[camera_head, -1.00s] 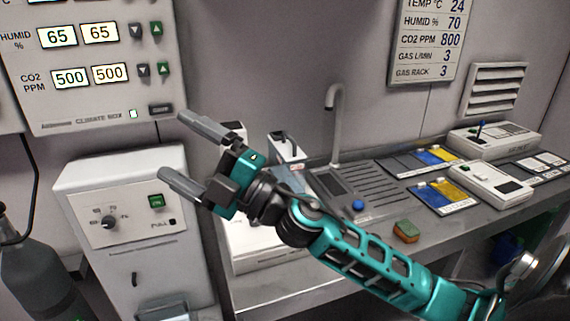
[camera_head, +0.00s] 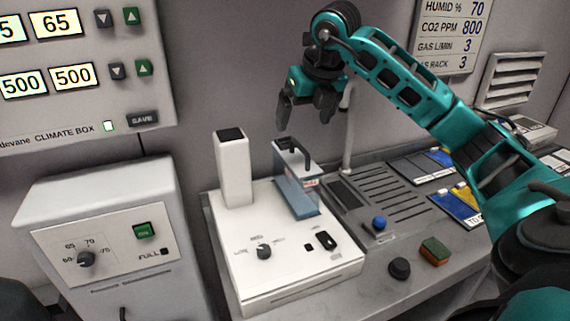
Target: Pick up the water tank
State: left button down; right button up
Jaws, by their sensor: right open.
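The water tank (camera_head: 297,190) is a narrow, see-through blue-grey box with a black handle (camera_head: 298,150) on top. It stands upright on the right part of a white machine (camera_head: 270,215) with knobs on its front. My right gripper (camera_head: 304,115) points downward above the handle, open and empty, apart from the tank. My left gripper is not in view.
A white square column (camera_head: 233,170) rises left of the tank. A sink drainer (camera_head: 385,190) with a tap (camera_head: 347,140) is on the right. A black knob (camera_head: 399,268) and a green-orange sponge (camera_head: 434,250) lie on the counter. A dial unit (camera_head: 110,235) stands left.

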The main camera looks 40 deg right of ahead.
aim_at(297, 157)
jog(key=shift+d+r, duration=0.1)
jog(key=shift+d, duration=0.25)
jog(key=shift+w+d+f, duration=0.15)
jog(key=shift+f, duration=0.2)
jog(key=x, duration=1.2)
jog(key=shift+c, duration=0.2)
jog(key=c, duration=1.6)
jog(key=shift+r, duration=0.1)
jog(key=shift+c, duration=0.5)
jog(key=shift+r, duration=0.1)
